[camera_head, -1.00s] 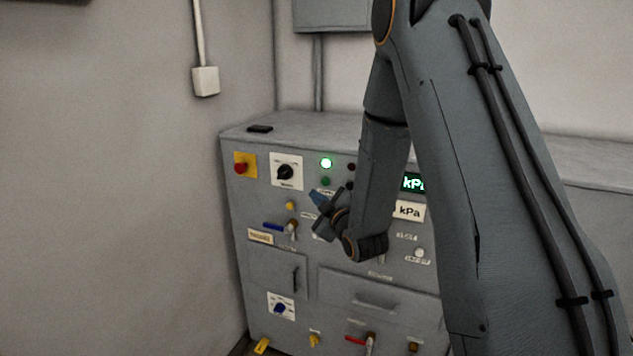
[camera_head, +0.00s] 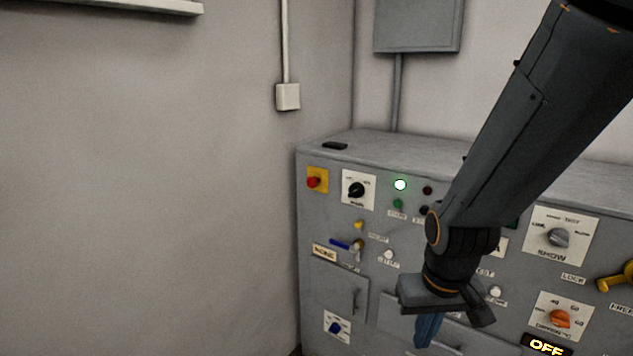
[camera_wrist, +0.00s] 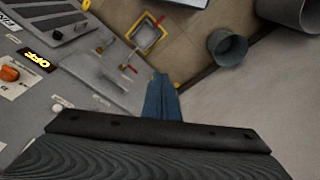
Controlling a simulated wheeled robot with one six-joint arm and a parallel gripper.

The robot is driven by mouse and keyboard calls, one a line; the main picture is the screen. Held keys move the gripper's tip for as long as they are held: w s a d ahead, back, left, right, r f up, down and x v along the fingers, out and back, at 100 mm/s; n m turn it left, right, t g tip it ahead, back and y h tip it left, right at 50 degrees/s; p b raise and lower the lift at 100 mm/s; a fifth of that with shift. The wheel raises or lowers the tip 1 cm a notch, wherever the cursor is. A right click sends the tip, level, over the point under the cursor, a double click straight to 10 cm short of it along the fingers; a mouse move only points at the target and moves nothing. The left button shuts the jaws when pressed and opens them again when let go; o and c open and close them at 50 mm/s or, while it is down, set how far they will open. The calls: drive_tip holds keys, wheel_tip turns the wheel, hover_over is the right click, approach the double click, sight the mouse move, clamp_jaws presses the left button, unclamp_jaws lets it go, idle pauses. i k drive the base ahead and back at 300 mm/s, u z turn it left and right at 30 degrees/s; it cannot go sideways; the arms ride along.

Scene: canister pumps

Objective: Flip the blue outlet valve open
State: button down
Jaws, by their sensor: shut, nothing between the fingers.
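The blue outlet valve (camera_head: 341,243) is on the left part of the grey panel in the head view. Its blue lever points left, nearly horizontal, from a brass-coloured body. My gripper (camera_head: 427,333) hangs in front of the panel, below and to the right of the valve, apart from it in the picture. Its blue fingers point down and are closed together with nothing between them. They also show in the wrist view (camera_wrist: 162,98), above the floor; the blue valve is not seen there.
A yellow handle (camera_head: 617,277) sticks out at right. In the wrist view, a grey bin (camera_wrist: 228,47) stands on the floor.

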sight(353, 249)
drive_tip(key=k, duration=1.3)
drive_tip(key=u, duration=0.7)
drive_tip(key=i, duration=1.6)
drive_tip(key=z, duration=0.8)
